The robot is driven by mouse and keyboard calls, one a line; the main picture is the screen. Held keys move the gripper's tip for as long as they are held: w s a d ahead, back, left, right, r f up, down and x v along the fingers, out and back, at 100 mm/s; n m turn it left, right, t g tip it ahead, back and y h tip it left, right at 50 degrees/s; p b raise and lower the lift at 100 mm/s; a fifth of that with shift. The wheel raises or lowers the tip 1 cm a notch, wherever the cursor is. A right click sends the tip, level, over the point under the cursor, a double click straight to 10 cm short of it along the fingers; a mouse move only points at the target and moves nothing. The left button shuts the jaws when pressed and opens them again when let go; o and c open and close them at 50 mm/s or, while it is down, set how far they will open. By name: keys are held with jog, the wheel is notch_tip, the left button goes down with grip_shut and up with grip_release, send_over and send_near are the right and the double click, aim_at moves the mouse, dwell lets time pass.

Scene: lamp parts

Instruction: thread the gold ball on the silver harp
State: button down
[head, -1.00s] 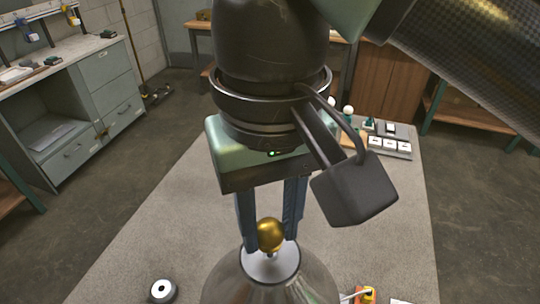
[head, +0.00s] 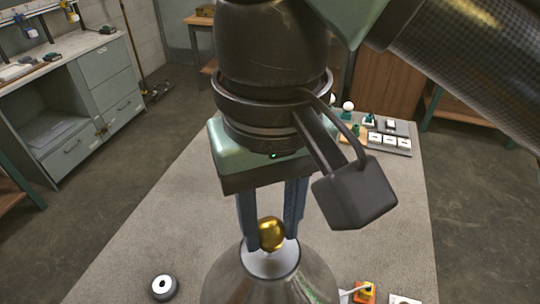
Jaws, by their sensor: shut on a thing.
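The gold ball (head: 271,233) is between the two fingers of my gripper (head: 270,238), which is shut on it. The ball sits right over the pale round top (head: 270,262) of a metal lamp shade (head: 272,284), in the lower middle of the head view. The silver harp cannot be made out; the shade, the ball and my fingers cover the area. I cannot tell whether the ball touches the post beneath it.
An orange item (head: 364,292) and a white plate (head: 404,299) lie at front right. White switches (head: 385,139) and bulbs stand at back right.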

jog(key=shift+f, duration=1)
dwell(1.1)
jog(key=c, duration=1.2)
grip_release()
grip_shut()
jog(key=shift+s+f, duration=0.1)
jog(key=shift+f, duration=0.1)
jog(key=m+p, duration=0.3)
jog(key=m, duration=0.1)
jog(key=shift+a+r, duration=0.1)
jog(key=shift+m+p, duration=0.75)
jog(key=shift+m, duration=0.75)
